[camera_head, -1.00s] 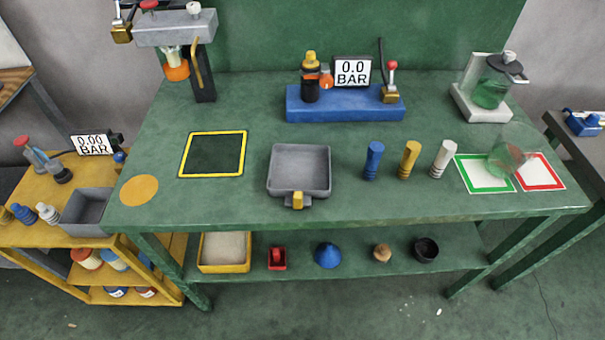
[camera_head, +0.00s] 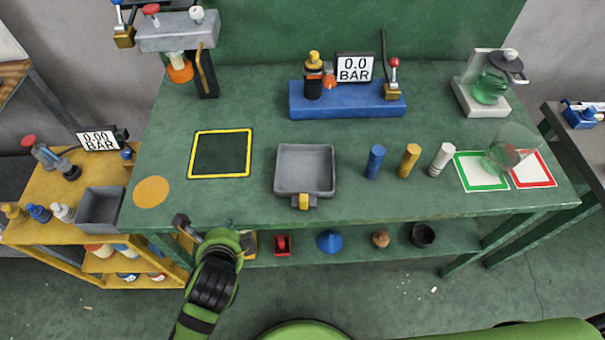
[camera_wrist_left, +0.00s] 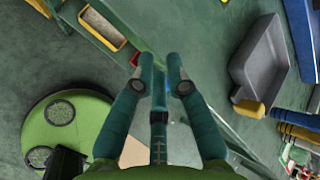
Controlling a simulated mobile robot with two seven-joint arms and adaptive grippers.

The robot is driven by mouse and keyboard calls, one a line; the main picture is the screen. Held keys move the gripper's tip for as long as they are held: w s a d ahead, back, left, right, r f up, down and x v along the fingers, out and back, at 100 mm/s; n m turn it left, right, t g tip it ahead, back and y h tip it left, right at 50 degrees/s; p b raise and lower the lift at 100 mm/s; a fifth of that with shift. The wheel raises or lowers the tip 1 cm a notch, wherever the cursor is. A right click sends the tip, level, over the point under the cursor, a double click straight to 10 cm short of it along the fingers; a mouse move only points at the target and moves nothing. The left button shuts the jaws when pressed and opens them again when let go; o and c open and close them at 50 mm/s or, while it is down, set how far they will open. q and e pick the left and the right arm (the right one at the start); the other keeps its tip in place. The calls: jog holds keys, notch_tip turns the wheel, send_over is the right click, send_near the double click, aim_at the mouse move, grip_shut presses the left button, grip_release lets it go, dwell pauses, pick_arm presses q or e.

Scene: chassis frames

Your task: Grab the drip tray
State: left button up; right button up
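The drip tray (camera_head: 304,168) is a shallow grey square tray with a yellow handle on its front edge. It lies flat near the front middle of the green bench; in the left wrist view the tray (camera_wrist_left: 265,62) shows at the upper right. My left gripper (camera_head: 182,224) is in front of the bench's front edge, left of the tray and apart from it. In the left wrist view its two teal fingers (camera_wrist_left: 160,66) stand a little apart with nothing held between them. My right gripper is not in view.
A yellow-framed dark square (camera_head: 221,154) lies left of the tray. Blue (camera_head: 375,162), yellow (camera_head: 410,161) and white (camera_head: 441,160) pegs stand to its right. A blue block (camera_head: 347,101) with a gauge is behind. The bench around the tray's front is clear.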

aim_at(305, 174)
pick_arm(q)
jog(key=w+d+r+m+t, duration=0.1)
jog(key=d+m, duration=0.1)
jog(key=m, duration=0.3)
jog(key=w+d+r+m+t+h, duration=0.1)
jog(key=w+d+m, duration=0.1)
jog(key=m, duration=0.3)
jog(key=w+d+r+m+t+h, duration=0.1)
jog(key=d+m+t, duration=0.1)
jog(key=d+m, duration=0.2)
jog(key=shift+w+d+r+m, duration=0.1)
jog(key=shift+w+r+m, duration=0.1)
jog(key=shift+r+m, duration=0.25)
jog(key=shift+w+d+m, duration=0.15)
jog(key=shift+d+m, duration=0.15)
jog(key=shift+m, duration=0.25)
jog(key=x, duration=0.6)
jog(key=shift+d+r+p, duration=0.1)
jog(key=shift+d+p, duration=0.1)
jog(key=shift+p, duration=0.1)
jog(key=shift+x, duration=2.95)
jog(key=shift+d, duration=0.1)
jog(key=shift+c, duration=0.4)
grip_shut()
